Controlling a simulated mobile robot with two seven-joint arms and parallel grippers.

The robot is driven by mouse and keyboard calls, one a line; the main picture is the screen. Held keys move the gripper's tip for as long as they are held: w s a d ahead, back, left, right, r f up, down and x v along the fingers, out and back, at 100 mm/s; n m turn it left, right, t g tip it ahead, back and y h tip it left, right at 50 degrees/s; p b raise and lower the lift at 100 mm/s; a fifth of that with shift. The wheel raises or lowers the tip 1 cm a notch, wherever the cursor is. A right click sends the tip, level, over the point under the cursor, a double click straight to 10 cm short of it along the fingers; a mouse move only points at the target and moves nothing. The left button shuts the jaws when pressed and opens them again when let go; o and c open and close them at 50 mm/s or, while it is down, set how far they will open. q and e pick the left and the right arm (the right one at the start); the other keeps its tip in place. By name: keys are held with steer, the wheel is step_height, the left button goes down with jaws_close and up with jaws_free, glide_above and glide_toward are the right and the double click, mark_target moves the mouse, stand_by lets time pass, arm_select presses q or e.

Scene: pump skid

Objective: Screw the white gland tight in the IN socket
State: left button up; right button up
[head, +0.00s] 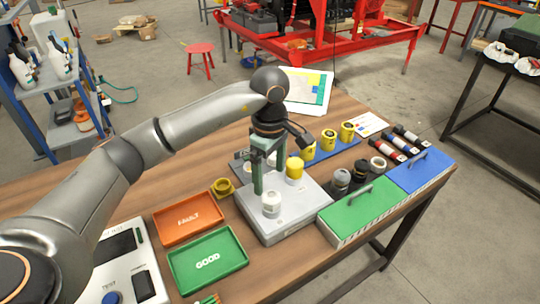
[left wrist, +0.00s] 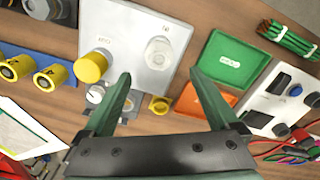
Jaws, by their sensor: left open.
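The white gland (head: 271,203) stands upright on the near part of the grey box (head: 275,222). In the left wrist view the white gland (left wrist: 158,53) sits below a small label too blurred to read surely; I cannot tell how deep its thread sits. A yellow gland (head: 294,170) stands on the same box, also seen in the left wrist view (left wrist: 91,67). My left gripper (head: 265,180) points down over the box, behind the white gland. In the left wrist view its green fingers (left wrist: 163,102) are wide apart with nothing between them. My right gripper is out of view.
A yellow ring (head: 222,187) lies left of the box. Orange (head: 160,236) and green (head: 245,262) trays lie in front of it. A green case (head: 345,226) with a handle, dark fittings (head: 360,172) and yellow parts (head: 347,131) stand to the right. Bare wood shows at left.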

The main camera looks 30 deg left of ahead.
mark_target(269, 192)
arm_select(q)
step_height(269, 192, down, 7)
steer(key=shift+f+p, duration=0.2)
steer(key=shift+p, duration=0.1)
steer(key=c, duration=1.4)
steer(key=shift+f+m+b, duration=0.1)
steer(key=shift+m+b, duration=0.6)
steer(key=shift+m, duration=0.1)
steer(key=m+b, duration=0.1)
steer(key=m, duration=0.2)
steer(key=shift+b, duration=0.3)
steer(key=shift+m+b, duration=0.65)
steer(key=shift+m, duration=0.15)
steer(key=shift+m+b, duration=0.5)
steer(key=shift+m, duration=1)
